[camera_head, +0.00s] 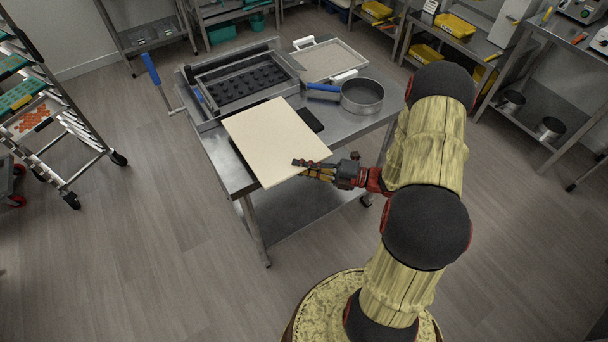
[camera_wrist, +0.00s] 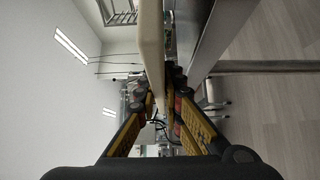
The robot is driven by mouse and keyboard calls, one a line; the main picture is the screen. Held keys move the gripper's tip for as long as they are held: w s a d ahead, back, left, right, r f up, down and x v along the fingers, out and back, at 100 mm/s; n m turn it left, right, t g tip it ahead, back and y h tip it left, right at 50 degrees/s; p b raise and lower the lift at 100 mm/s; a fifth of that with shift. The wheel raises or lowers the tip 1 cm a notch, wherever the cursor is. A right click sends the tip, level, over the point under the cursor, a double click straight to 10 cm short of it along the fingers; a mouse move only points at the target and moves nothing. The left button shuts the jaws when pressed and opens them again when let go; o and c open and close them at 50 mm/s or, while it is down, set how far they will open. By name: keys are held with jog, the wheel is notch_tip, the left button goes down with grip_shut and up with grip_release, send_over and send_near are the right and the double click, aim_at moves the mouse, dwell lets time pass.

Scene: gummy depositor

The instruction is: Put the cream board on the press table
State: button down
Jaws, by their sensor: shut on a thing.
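The cream board (camera_head: 274,139) is a flat, pale rectangle over the front left part of the steel press table (camera_head: 237,183). Its near corner sticks out past the table's front edge. My gripper (camera_head: 312,168) is shut on the board's near right corner. In the wrist view the board (camera_wrist: 151,45) shows edge-on between the fingers of my gripper (camera_wrist: 160,98), with the table (camera_wrist: 209,40) close beside it. I cannot tell whether the board's far side touches the table.
On the table behind the board stands a press frame with a dark mould (camera_head: 245,82). A dark flat item (camera_head: 310,120), a round sieve (camera_head: 362,96) and a tray (camera_head: 328,61) lie to the right and back. A tray rack (camera_head: 50,115) stands at left.

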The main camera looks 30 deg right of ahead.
jog(key=shift+d+f, duration=0.3)
jog(key=shift+f, duration=0.05)
notch_tip(320, 180, down, 3)
jog(key=shift+d+f+b, duration=0.15)
jog(key=shift+b, duration=0.85)
jog(key=c, duration=2.4)
grip_release()
jog(key=shift+f, duration=0.15)
jog(key=o, duration=0.5)
